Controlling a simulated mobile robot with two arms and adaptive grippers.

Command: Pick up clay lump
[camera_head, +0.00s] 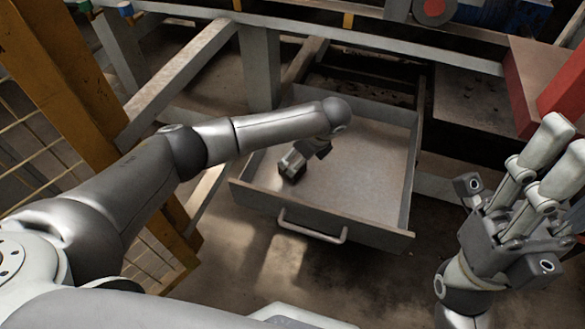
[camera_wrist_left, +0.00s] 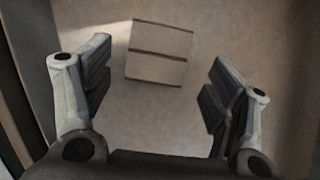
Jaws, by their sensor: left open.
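In the left wrist view, a pale brown block-like piece (camera_wrist_left: 160,42) with dark lines along its edges lies on the drawer floor. It looks like a squared block, and I cannot tell for sure that it is the clay lump. My left gripper (camera_wrist_left: 155,95) is open, with one finger on each side and nothing between the pads. The piece lies beyond the fingertips, nearer the left finger. In the head view my left gripper (camera_head: 292,165) reaches down into the open drawer and hides most of what is beneath it. My right gripper (camera_head: 550,165) is at the right edge, partly cut off.
The pulled-out grey drawer (camera_head: 375,165) has low walls and a front handle (camera_head: 312,232). Its right part is bare. A yellow post (camera_head: 60,80) stands at left, and a red box (camera_head: 525,85) is at upper right.

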